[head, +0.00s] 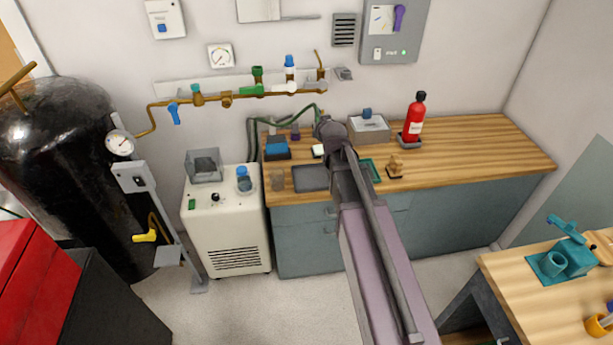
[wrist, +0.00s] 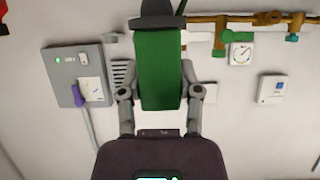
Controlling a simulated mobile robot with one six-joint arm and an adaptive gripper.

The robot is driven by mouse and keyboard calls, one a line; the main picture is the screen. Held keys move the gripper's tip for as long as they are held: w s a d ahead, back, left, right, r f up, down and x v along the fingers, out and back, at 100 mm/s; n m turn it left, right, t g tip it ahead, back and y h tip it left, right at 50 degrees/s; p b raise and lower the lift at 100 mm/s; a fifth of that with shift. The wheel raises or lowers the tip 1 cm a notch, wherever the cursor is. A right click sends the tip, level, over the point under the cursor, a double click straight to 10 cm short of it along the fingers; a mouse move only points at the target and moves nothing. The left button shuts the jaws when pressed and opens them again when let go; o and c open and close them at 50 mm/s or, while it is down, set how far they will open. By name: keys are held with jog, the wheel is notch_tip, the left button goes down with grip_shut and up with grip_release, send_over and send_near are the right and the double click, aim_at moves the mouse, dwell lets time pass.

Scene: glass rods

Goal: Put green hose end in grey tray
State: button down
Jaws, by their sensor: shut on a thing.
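My gripper (head: 328,128) is above the back of the wooden counter in the head view. In the wrist view my gripper (wrist: 158,92) is shut on the green hose end (wrist: 158,70), a thick green piece with a dark collar at its top, between the two fingers. In the head view the gripper hides most of the hose end; the green hose (head: 300,119) arcs away from it to the left and down behind the counter's left end. The flat grey tray (head: 311,179) lies empty on the counter's front left, below and left of the gripper.
A green tray (head: 372,168), a grey box (head: 368,131) and a red extinguisher (head: 414,118) are to the right. A brass pipe (head: 225,97) with valves runs along the wall.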

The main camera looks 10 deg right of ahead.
jog(key=shift+w, duration=0.15)
jog(key=shift+a, duration=0.2)
jog(key=s+a+f+n+y+b, duration=0.2)
jog(key=f+b, duration=0.9)
jog(key=b, duration=0.1)
jog(key=s+a+f+n+y+b, duration=0.2)
jog(key=f+b, duration=0.9)
jog(key=f, duration=0.1)
jog(key=shift+s+a+f+n+g+y+b, duration=0.25)
jog(key=shift+s+f+n+g+y+b, duration=0.05)
jog(key=shift+s+g+y+b, duration=0.1)
jog(key=shift+w, duration=0.1)
